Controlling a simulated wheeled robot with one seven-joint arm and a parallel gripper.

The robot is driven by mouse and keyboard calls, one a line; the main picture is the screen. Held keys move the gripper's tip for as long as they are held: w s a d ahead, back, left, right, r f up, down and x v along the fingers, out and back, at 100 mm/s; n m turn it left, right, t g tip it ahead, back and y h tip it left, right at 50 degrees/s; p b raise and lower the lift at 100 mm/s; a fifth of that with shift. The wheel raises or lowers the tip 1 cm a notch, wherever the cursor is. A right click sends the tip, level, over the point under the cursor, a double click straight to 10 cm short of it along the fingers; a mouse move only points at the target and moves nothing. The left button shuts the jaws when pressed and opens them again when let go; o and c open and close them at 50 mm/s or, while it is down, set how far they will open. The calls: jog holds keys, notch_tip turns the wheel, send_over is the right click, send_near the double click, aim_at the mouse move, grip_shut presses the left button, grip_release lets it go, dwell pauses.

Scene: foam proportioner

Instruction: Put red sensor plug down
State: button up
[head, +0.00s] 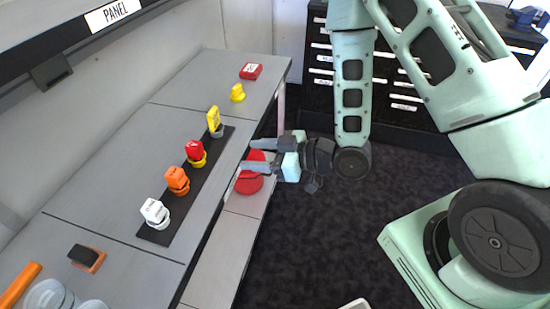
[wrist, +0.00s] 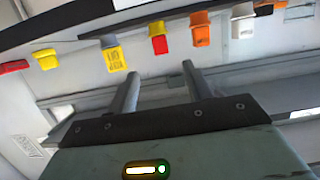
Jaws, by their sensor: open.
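A red plug (head: 195,150) stands upright on a yellow base in the dark strip on the grey bench; it also shows in the wrist view (wrist: 157,44). A red block with a white label (head: 250,71) lies at the far end of the bench, and a red piece shows at the left of the wrist view (wrist: 14,66). I cannot tell which red piece is the sensor plug. My gripper (head: 254,155) is open beside the bench's right edge, with its fingers pointing toward the strip. In the wrist view nothing is between the fingers (wrist: 160,72).
White (head: 154,212), orange (head: 177,180) and yellow (head: 214,120) plugs stand in the same strip. A loose yellow piece (head: 237,93) is beyond it. A red round object (head: 249,179) is below my gripper, beside the bench.

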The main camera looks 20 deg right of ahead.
jog(key=s+a+r+m+g+h, duration=0.1)
jog(key=s+r+g+h, duration=0.4)
jog(key=h, duration=0.3)
jog(key=shift+s+a+r, duration=0.3)
jog(key=shift+s+r, duration=0.15)
jog(key=shift+r, duration=0.2)
jog(key=shift+o, duration=0.5)
jog(key=s+r+m+g+h, duration=0.1)
jog(key=s+r+g, duration=0.1)
jog(key=s, duration=0.5)
jog(key=s+d+r+m+g+h, duration=0.1)
jog(key=s+r+g+h, duration=0.1)
jog(key=s+r, duration=0.2)
jog(key=s, duration=0.3)
jog(key=shift+d+r, duration=0.3)
jog(key=shift+r, duration=0.05)
